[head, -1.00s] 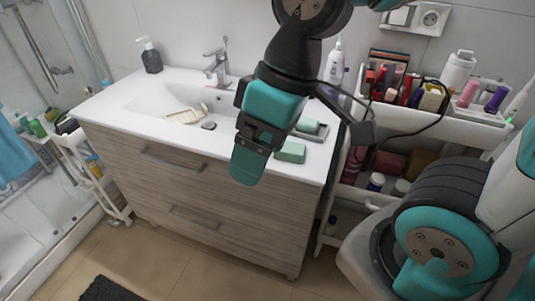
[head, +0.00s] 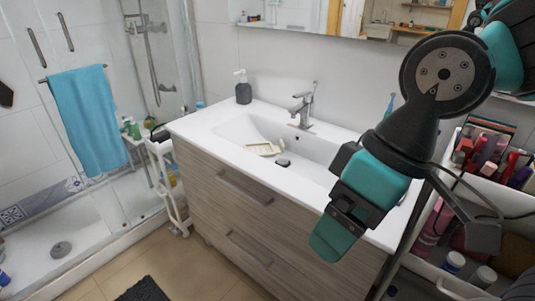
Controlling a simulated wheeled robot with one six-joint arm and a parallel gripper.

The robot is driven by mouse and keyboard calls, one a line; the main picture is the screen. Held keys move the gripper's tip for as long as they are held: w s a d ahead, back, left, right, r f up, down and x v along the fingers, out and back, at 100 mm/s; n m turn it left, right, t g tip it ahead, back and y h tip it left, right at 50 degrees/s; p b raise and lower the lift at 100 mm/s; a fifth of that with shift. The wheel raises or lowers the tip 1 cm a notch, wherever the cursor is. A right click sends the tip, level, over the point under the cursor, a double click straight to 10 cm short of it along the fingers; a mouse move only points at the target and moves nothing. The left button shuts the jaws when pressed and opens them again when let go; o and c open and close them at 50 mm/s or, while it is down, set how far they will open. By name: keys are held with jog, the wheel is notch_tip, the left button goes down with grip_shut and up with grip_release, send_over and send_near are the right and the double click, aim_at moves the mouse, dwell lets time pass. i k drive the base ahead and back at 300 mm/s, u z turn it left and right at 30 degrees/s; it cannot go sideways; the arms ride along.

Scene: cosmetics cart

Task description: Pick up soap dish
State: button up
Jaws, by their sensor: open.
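A cream, shallow, ridged dish (head: 265,148), which looks like the soap dish, lies tilted in the white sink basin (head: 234,127). A small dark round piece (head: 283,162) sits just right of it. My gripper (head: 335,232) is open and points down in front of the washstand's front edge, to the right of the dish and apart from it. One teal finger mostly hides the other, and no object shows between them. The right end of the countertop is largely hidden behind my gripper and arm.
A chrome faucet (head: 303,108) rises behind the basin, and a dark soap dispenser (head: 243,88) stands at the back left corner. A crowded cosmetics cart (head: 462,286) stands at right. A white rack (head: 166,182) is left of the washstand. Floor in front is clear apart from a dark mat (head: 146,290).

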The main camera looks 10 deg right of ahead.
aim_at(263, 149)
jog(key=u, duration=0.55)
jog(key=i, duration=0.45)
jog(key=u, duration=0.85)
jog(key=i, duration=1.3)
jog(key=z, duration=1.05)
jog(key=i, duration=0.45)
jog(key=z, duration=0.45)
